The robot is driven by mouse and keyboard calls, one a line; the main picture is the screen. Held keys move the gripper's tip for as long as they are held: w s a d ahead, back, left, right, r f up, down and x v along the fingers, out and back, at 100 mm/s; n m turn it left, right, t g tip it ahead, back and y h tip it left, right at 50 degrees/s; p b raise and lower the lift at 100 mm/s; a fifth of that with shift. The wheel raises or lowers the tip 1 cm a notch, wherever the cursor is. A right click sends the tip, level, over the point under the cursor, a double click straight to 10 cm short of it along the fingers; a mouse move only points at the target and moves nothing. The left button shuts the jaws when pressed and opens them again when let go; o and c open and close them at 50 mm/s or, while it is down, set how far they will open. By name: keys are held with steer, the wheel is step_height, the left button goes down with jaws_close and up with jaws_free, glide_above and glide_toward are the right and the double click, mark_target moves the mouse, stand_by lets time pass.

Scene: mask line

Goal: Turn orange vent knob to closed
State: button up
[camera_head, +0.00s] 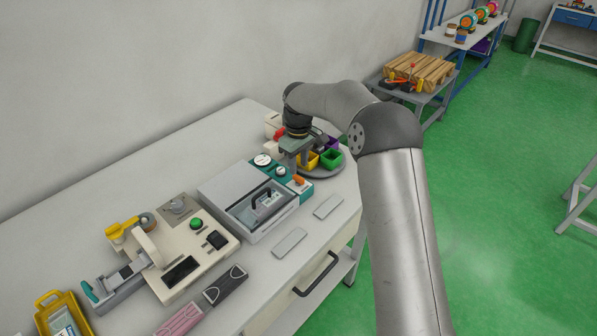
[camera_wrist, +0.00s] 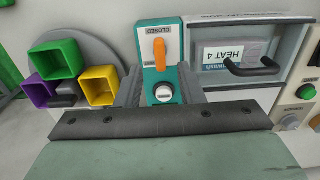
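The orange vent knob (camera_wrist: 160,55) is on a teal panel (camera_wrist: 149,78), between my fingers in the wrist view. Its handle runs roughly up and down there, beside a white label reading CLOSED (camera_wrist: 168,30) at the panel's top end. Whether the handle is at the closed mark, I cannot tell. A round black and white dial (camera_wrist: 163,94) sits on the panel nearer my gripper. In the head view the orange knob (camera_head: 298,180) shows just below my gripper (camera_head: 303,164). My gripper (camera_wrist: 160,85) is open, its two dark fingers apart with no visible object held.
A heat-sealing machine (camera_wrist: 236,45) with a black handle (camera_wrist: 251,68) stands beside the panel. Yellow (camera_wrist: 100,86), green (camera_wrist: 57,60) and purple (camera_wrist: 36,91) bins stand on the other side on a round grey plate. Two grey plates (camera_head: 289,242) lie along the table's front.

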mark_target(298, 176)
steer(key=shift+f+p, duration=0.3)
steer(key=shift+f, duration=1.95)
steer(key=shift+c, duration=0.3)
jaws_close()
